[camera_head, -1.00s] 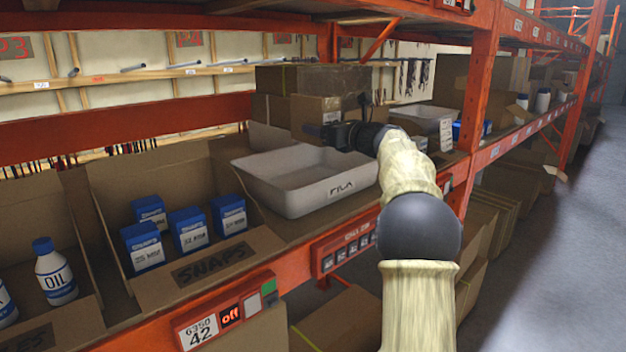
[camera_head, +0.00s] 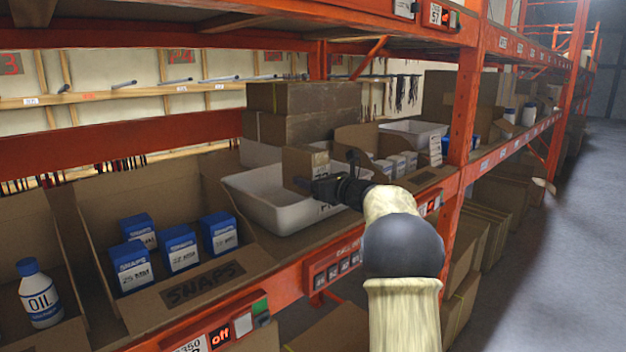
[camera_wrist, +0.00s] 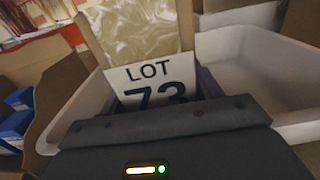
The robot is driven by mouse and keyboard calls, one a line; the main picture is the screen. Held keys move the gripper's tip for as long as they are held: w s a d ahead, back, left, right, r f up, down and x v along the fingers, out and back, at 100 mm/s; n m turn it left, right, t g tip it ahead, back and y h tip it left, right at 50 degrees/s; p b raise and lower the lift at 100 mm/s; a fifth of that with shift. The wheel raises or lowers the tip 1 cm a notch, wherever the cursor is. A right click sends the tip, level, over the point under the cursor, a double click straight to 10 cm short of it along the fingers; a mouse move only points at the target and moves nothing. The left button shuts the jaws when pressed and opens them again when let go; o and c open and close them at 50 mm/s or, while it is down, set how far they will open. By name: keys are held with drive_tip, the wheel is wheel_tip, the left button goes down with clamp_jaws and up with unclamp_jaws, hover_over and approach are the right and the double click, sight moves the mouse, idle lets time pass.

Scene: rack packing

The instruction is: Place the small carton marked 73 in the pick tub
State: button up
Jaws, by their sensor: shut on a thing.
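The small brown carton (camera_head: 297,167) is held in my gripper (camera_head: 318,187). In the wrist view its white label reads LOT 73 on the carton (camera_wrist: 140,30), and the jaws are shut on its near end. The white pick tub (camera_head: 243,199) stands on the shelf under and around the carton. In the wrist view the tub's pale walls (camera_wrist: 255,65) show on both sides of the carton. The carton looks upright and its lower part is at or just inside the tub opening. Its bottom is hidden, so I cannot tell whether it touches the tub floor.
An open box of blue cartons (camera_head: 180,250), marked SNAPS, is left of the tub. Larger brown cartons (camera_head: 300,100) are stacked behind it. Small white-labelled cartons (camera_head: 400,163) and an orange upright (camera_head: 465,110) are to the right. An orange beam (camera_head: 290,280) runs along the front.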

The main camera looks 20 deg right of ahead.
drive_tip(key=shift+s, duration=0.1)
drive_tip(key=shift+f+b, duration=0.3)
drive_tip(key=shift+b, duration=0.1)
drive_tip(key=shift+f+b, duration=0.3)
drive_tip(key=o, duration=1.2)
drive_tip(key=shift+f, duration=0.15)
drive_tip(key=shift+r+p, duration=0.75)
drive_tip(key=shift+p, duration=0.05)
drive_tip(key=b+v, duration=0.4)
drive_tip(key=v, duration=0.8)
